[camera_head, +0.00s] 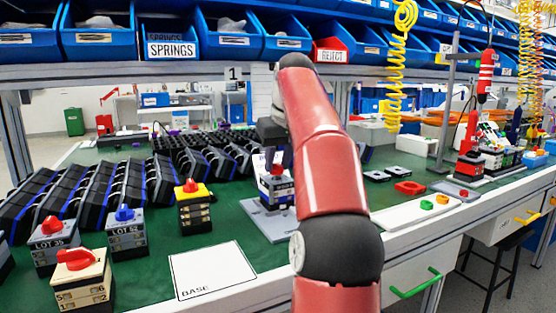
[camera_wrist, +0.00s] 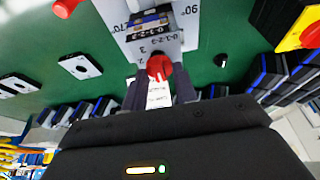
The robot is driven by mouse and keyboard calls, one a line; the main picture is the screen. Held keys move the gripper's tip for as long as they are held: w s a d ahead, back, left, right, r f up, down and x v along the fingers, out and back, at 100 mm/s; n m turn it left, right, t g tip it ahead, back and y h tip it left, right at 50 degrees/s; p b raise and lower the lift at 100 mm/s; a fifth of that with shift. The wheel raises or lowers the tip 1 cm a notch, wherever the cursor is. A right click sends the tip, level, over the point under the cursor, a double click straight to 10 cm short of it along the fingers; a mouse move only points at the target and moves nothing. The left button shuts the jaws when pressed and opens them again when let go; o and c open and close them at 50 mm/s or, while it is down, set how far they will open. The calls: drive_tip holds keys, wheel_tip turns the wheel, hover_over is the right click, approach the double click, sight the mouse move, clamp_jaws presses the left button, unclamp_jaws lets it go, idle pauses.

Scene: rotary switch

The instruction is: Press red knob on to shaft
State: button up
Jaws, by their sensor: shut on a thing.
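A red knob (camera_wrist: 159,67) shows in the wrist view between the two dark fingers of my gripper (camera_wrist: 159,88), which is shut on it. The knob is at the top of a grey and dark switch body (camera_wrist: 152,35); I cannot tell if it is fully seated on the shaft, which is hidden. In the head view the switch body (camera_head: 277,188) stands on a grey fixture plate (camera_head: 262,222), with the red knob (camera_head: 277,169) at its top.
Finished-looking switches with knobs, one yellow-topped (camera_head: 193,206) and one marked LOT 52 (camera_head: 125,232), stand to the left. A white BASE sheet (camera_head: 213,270) lies at the front. A white tray (camera_head: 430,207) lies right.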

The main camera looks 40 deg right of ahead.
drive_tip(key=shift+f+b, duration=0.5)
drive_tip(key=shift+f, duration=0.2)
drive_tip(key=shift+f, duration=0.25)
drive_tip(key=o, duration=1.1)
drive_tip(key=p+v, duration=0.3)
drive_tip(key=v, duration=0.5)
drive_tip(key=shift+p, duration=0.35)
